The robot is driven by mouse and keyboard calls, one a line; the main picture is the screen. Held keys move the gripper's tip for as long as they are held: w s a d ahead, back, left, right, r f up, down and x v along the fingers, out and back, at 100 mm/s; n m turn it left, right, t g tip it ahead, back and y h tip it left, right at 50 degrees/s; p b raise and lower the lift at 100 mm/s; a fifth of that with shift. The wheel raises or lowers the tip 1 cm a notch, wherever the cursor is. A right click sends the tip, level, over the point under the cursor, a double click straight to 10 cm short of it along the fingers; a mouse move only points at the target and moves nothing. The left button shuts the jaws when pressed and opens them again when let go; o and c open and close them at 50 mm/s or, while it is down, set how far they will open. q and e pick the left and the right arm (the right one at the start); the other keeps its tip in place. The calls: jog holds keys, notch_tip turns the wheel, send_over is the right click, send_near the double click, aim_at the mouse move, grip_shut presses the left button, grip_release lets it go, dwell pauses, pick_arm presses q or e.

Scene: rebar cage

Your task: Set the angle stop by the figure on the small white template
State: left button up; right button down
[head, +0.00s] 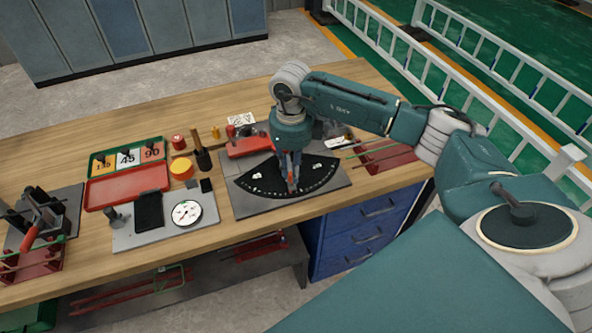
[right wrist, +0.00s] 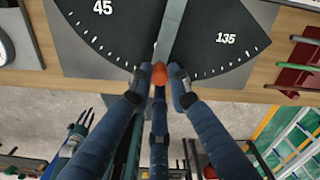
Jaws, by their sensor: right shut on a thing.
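The angle stop is a dark fan-shaped scale (head: 262,187) on a grey plate (head: 243,205). In the right wrist view its scale shows 45 at left and 135 at right. A grey swing arm (right wrist: 172,32) lies between these figures, with an orange knob (right wrist: 159,73) at its end. My right gripper (right wrist: 159,86) is shut on the knob, its fingertips on either side. In the head view my right gripper (head: 292,187) hides part of the scale. A small white template marked 45 (head: 128,158) stands in the green tray (head: 97,155). My left gripper is not in view.
Templates marked 135 (head: 103,165) and 90 (head: 152,152) flank the white one. A red tray (head: 126,186), a dial gauge (head: 186,213) and a mallet (head: 202,157) lie left of the scale. Red racks with rods (head: 388,158) stand at right.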

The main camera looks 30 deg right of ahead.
jog(key=w+a+m, duration=0.1)
jog(key=w+a+m+b, duration=0.1)
jog(key=a+m, duration=0.1)
jog(key=w+a+m+b, duration=0.1)
jog(key=a, duration=0.1)
jog(key=shift+w+a+m, duration=0.2)
jog(key=shift+w+m, duration=0.1)
jog(key=shift+w+a+m+b, duration=0.7)
jog(key=shift+w+a+m, duration=0.1)
jog(key=shift+w+m, duration=0.2)
jog(key=c, duration=1.6)
grip_release()
jog(key=shift+s, duration=0.1)
jog(key=shift+r, duration=0.1)
notch_tip(320, 180, up, 12)
jog(key=shift+f, duration=0.1)
